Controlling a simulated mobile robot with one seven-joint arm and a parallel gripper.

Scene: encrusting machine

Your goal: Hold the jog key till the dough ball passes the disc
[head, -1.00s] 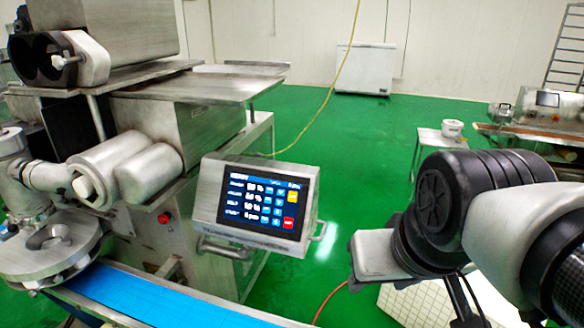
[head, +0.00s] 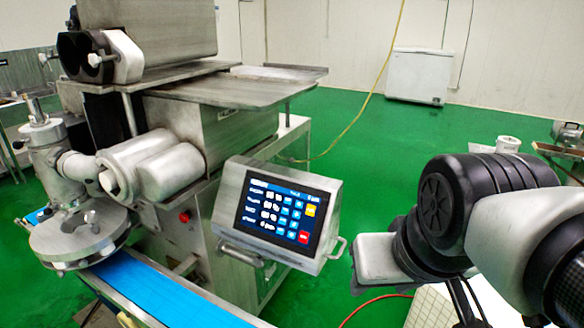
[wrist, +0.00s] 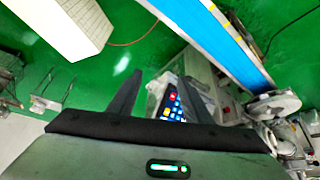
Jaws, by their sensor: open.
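The control panel (head: 283,212) hangs on the front of the steel encrusting machine. Its lit screen shows rows of blue keys, a yellow key (head: 310,211) and a red key (head: 304,237); the labels are too small to read, so I cannot tell which is the jog key. The round metal disc (head: 80,237) sits over the blue belt (head: 150,290) at left. I see no dough ball. My gripper (wrist: 160,82) is open and empty in the wrist view, with the panel (wrist: 172,103) showing beyond and between its fingers, apart from them. The disc also shows there (wrist: 274,106).
A handle bar (head: 240,255) runs below the panel. A tiled pale block (wrist: 62,22) stands on the green floor, with a red hose near it. A white freezer (head: 418,76) stands at the back wall. Open floor lies between panel and freezer.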

